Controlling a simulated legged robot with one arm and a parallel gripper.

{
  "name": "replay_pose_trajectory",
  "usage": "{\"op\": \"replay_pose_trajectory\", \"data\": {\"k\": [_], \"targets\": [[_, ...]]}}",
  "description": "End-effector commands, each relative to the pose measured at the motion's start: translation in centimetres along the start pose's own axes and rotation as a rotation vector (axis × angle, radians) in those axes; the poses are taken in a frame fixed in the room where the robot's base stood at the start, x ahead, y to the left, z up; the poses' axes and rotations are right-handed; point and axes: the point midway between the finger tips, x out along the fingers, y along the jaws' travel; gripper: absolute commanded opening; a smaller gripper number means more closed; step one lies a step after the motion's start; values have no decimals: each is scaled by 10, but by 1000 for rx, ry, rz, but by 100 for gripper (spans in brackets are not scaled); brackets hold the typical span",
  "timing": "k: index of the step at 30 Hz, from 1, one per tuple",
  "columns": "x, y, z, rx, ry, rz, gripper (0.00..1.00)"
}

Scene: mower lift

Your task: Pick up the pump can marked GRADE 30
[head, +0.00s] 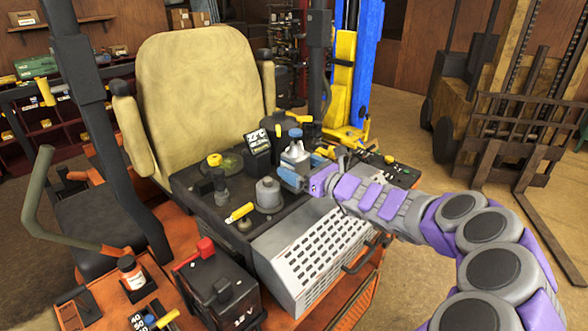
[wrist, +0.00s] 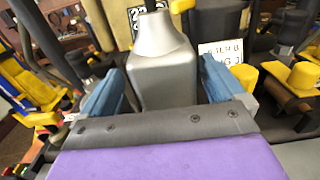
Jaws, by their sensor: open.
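A silver can with a blue cap (head: 295,150) stands on the dark console of the machine.
A grey can (head: 268,194) stands nearer the front of the console, beside a yellow-handled item (head: 239,212). A black box with white lettering (head: 257,142) stands left of the silver can. The tan seat (head: 200,85) rises behind. A forklift (head: 500,120) stands at right.

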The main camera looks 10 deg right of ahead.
Motion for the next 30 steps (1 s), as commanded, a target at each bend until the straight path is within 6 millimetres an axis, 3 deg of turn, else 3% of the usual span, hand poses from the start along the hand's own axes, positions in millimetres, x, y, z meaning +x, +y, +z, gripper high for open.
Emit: {"op": "replay_pose_trajectory", "data": {"k": [6,17,30], "targets": [[32,-2,2,0,3,1,96],[39,-1,4,-1,-1,0,95],[39,-2,4,0,-1,0,53]]}}
